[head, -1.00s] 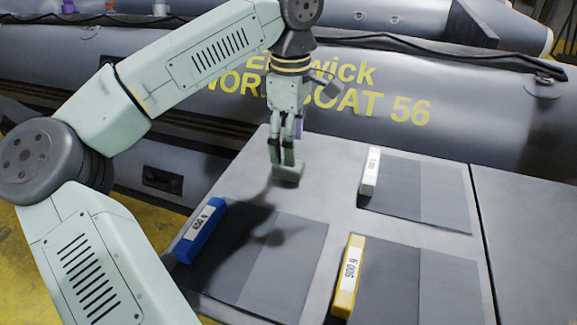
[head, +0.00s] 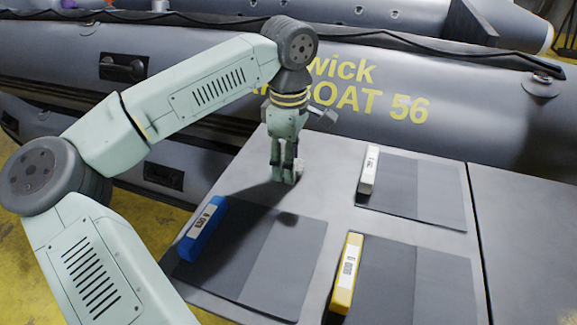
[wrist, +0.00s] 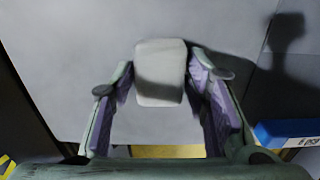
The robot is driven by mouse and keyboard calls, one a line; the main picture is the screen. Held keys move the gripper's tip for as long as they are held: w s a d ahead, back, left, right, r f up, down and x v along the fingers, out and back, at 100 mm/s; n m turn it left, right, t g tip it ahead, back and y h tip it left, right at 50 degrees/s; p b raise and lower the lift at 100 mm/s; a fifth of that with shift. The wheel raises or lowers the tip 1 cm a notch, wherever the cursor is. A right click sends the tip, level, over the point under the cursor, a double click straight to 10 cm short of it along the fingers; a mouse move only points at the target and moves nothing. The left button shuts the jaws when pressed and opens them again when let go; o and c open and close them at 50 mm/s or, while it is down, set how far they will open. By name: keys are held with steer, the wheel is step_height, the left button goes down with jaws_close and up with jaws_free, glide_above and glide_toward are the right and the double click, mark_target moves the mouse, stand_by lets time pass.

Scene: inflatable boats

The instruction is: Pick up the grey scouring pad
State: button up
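The grey scouring pad (wrist: 160,72) is a pale rounded block in the wrist view, lying on the grey surface. My gripper (wrist: 162,75) is open, with one finger on each side of the pad and narrow gaps showing. In the head view, my gripper (head: 284,177) points down at the surface, its fingertips low beside the pad (head: 298,167). The fingers hide most of the pad there.
A blue block (head: 203,230), a yellow block (head: 346,275) and a white block (head: 369,172) stand at the left edges of dark mats on the grey panel (head: 330,155). The inflatable boat's tube (head: 480,110) rises behind. Clear panel lies right of my gripper.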

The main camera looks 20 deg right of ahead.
steer(key=c, duration=0.5)
steer(key=shift+r, duration=0.15)
steer(key=shift+r+b, duration=0.25)
steer(key=shift+b, duration=0.05)
steer(key=shift+s+d+r+b, duration=0.1)
steer(key=shift+s+r+b, duration=0.25)
steer(key=shift+r, duration=0.3)
steer(key=shift+s+d+r+b, duration=0.1)
steer(key=shift+s+r+b, duration=0.1)
steer(key=shift+r+b, duration=0.3)
steer(key=s+d+b, duration=0.1)
steer(key=s, duration=0.3)
steer(key=s+d+r+b, duration=0.1)
steer(key=s+d, duration=0.1)
steer(key=s, duration=0.3)
steer(key=s+d+r+b, duration=0.1)
steer(key=s+d, duration=0.1)
steer(key=s, duration=0.2)
steer(key=shift+s+d, duration=0.2)
steer(key=shift+s, duration=0.2)
steer(key=o, duration=0.3)
steer(key=c, duration=0.4)
steer(key=shift+f, duration=0.1)
